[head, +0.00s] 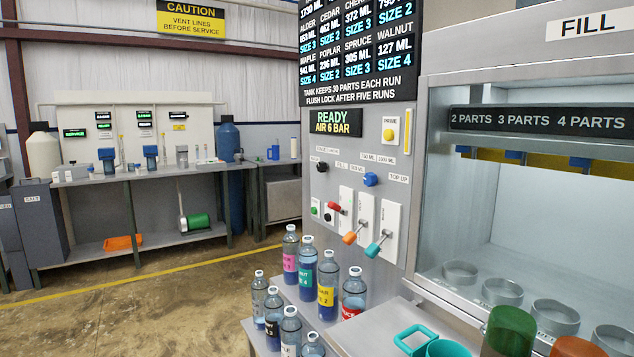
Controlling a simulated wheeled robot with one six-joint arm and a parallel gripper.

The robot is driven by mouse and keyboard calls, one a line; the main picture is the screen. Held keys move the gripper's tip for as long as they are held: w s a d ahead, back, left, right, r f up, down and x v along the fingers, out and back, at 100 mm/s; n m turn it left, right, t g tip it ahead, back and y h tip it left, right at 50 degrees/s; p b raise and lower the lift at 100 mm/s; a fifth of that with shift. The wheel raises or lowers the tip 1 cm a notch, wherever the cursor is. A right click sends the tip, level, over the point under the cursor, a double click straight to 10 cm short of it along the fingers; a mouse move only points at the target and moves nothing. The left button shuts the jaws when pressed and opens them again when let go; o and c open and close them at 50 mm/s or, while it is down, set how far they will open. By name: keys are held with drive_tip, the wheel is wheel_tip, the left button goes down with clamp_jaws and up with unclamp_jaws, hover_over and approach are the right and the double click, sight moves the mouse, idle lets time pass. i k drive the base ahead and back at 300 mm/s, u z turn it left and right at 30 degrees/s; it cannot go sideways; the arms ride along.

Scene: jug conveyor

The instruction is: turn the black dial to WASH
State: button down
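The black dial (322,167) is on the grey control panel (350,125), at its upper left, below the green READY / AIR 6 BAR display (333,122). Small white labels sit around the dial, but their words and the dial's pointing direction are too small to read surely. A second small black knob (329,217) sits lower on the panel, beside a green button (314,211). My gripper is not in view.
A blue dial (371,179), a yellow button (390,134), and red (335,206), orange (350,237) and teal (373,248) levers share the panel. Several labelled bottles (328,285) stand below it. The FILL cabinet (437,150) is right. Open floor (150,310) lies left.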

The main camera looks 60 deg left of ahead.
sight(322, 166)
drive_tip(key=u, duration=3.35)
drive_tip(key=i, duration=4.2)
drive_tip(key=z, duration=0.95)
